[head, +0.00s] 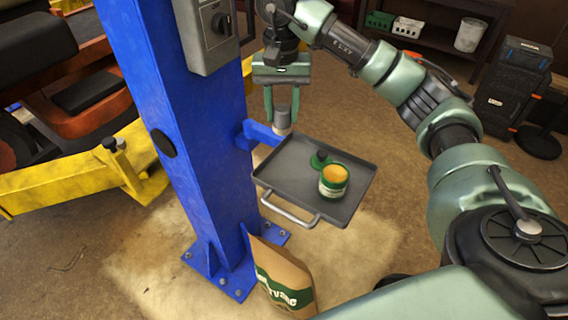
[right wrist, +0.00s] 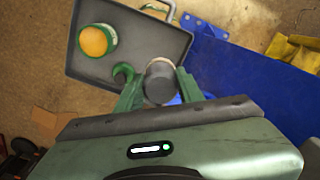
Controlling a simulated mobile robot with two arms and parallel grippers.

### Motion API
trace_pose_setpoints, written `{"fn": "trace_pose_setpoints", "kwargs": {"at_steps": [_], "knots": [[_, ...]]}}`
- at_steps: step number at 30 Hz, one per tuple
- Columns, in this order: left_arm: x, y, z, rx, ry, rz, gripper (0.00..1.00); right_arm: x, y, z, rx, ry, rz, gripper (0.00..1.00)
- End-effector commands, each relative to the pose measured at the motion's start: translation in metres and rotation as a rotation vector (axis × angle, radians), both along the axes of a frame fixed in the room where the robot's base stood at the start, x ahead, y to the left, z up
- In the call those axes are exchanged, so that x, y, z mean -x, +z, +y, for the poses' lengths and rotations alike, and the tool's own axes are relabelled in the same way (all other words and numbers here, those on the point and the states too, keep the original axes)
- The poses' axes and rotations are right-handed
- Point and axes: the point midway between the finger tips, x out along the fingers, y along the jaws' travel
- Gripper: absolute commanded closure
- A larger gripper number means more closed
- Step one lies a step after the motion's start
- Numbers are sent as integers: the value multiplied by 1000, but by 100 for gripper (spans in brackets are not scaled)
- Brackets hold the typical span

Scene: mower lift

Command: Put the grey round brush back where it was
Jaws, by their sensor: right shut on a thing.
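The grey round brush (head: 282,121) is held between the fingers of my right gripper (head: 281,108), which is shut on it. The brush is at the back left corner of the grey tray (head: 345,205); I cannot tell whether it touches the tray. In the right wrist view the brush (right wrist: 160,80) shows end-on between the green fingers (right wrist: 158,88), with the tray (right wrist: 160,30) beyond it. My left gripper is not in view.
On the tray stand a green can with an orange top (head: 333,181) and a small green item (head: 319,160). The blue lift post (head: 195,150) rises left of the tray. A paper sack (head: 283,278) stands below. Shelves (head: 425,38) are at the back.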

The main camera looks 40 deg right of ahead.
Motion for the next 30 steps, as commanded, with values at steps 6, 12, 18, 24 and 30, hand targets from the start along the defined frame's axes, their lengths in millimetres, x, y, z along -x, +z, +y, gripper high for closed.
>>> {"fn": "trace_pose_setpoints", "kwargs": {"at_steps": [6, 12, 18, 24, 30], "knots": [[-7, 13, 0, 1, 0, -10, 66, 2, -57, 0, 0, -1, 7, 95], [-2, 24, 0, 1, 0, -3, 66, 2, -102, 0, -2, 1, 2, 95], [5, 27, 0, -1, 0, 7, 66, 0, -120, 0, -1, -1, -2, 95], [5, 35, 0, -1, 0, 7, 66, 1, -143, 0, -2, -1, 1, 95], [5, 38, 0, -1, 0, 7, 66, 0, -158, 0, -1, -1, -4, 95]]}}
